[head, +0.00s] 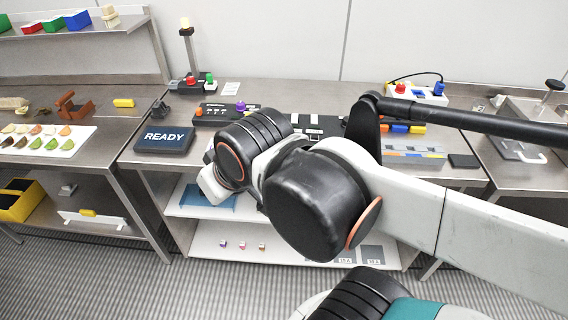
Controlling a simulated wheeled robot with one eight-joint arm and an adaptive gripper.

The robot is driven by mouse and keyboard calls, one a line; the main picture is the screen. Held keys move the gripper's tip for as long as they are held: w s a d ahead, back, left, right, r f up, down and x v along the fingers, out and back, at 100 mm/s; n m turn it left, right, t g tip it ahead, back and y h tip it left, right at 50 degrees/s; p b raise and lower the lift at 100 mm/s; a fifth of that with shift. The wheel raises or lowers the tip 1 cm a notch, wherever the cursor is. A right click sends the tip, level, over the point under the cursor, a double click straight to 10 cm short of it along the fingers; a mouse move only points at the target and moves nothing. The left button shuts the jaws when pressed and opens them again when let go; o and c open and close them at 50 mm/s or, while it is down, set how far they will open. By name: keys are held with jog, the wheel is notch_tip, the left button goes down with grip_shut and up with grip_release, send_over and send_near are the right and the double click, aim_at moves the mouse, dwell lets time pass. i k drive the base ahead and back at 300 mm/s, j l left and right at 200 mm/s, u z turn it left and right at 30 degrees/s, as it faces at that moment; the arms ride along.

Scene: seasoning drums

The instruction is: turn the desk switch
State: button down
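No part labelled as the desk switch can be told apart for certain. On the middle desk (140,160), a black control panel (222,113) carries an orange-red knob and a purple knob. Behind it stands a black base (186,88) with a red button, a green button and a lit lamp post. A white box (404,93) with a red button and a blue part sits at the back right. My arm reaches over the desk from the right and hides much of its middle. The fingers of my gripper do not show; only pale wrist parts near the desk's front edge do.
A dark sign reading READY (164,138) lies at the desk's front left. A grey tray (412,151) with coloured blocks behind it is at the right. The left table holds a white tray of food-like pieces (80,133). Shelves (300,250) are below the desk.

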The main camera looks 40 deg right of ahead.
aim_at(344, 121)
jog(key=j+z, duration=0.1)
jog(key=z, duration=0.85)
jog(key=j+z, duration=0.1)
jog(key=z, duration=0.4)
jog(key=k+j+z, duration=0.2)
jog(key=k, duration=0.15)
